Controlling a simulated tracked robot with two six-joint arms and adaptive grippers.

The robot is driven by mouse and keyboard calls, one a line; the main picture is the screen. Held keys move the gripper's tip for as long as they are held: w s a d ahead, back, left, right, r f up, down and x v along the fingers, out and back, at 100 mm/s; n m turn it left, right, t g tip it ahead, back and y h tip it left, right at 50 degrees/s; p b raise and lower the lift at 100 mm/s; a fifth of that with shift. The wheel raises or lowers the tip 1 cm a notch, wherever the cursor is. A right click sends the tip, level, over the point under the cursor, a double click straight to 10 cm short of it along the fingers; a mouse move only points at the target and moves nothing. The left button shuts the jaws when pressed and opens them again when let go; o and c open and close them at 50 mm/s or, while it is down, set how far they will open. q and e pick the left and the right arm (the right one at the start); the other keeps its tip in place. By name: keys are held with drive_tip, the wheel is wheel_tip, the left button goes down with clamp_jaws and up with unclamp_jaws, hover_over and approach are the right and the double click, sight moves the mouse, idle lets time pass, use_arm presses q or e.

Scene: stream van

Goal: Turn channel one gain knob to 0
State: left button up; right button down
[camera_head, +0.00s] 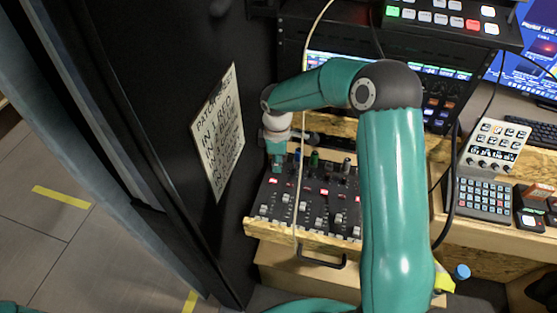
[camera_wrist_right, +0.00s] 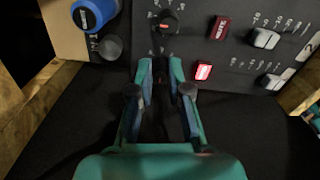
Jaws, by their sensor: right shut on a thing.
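The black mixer (camera_head: 313,212) lies on a wooden shelf, with knobs along its back and sliders toward its front. My right gripper (camera_head: 276,166) reaches down at its back left corner. In the right wrist view my right gripper (camera_wrist_right: 161,66) has its fingertips close together around a dark knob at the mixer's edge. The knob is mostly hidden, and its pointer and scale setting cannot be read. A black knob with a red mark (camera_wrist_right: 166,23) sits just beyond the fingertips. My left gripper is out of view.
A blue-topped part (camera_wrist_right: 94,14) stands beside the gripper. A dark panel with a sign (camera_head: 218,130) stands close on the left. A pale cable (camera_head: 302,130) hangs across the mixer. A small white mixer (camera_head: 493,146) and a keypad (camera_head: 484,199) are at right.

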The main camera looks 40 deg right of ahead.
drive_tip(key=n, duration=0.4)
drive_tip(key=shift+w+r+n+p, duration=0.1)
drive_tip(key=shift+r+n+p, duration=0.05)
drive_tip(key=shift+n+p, duration=0.45)
drive_tip(key=shift+n, duration=1.4)
drive_tip(key=c, duration=1.1)
unclamp_jaws()
wheel_tip(320, 180, up, 12)
drive_tip(key=shift+f, duration=0.1)
drive_tip(key=shift+f, duration=0.1)
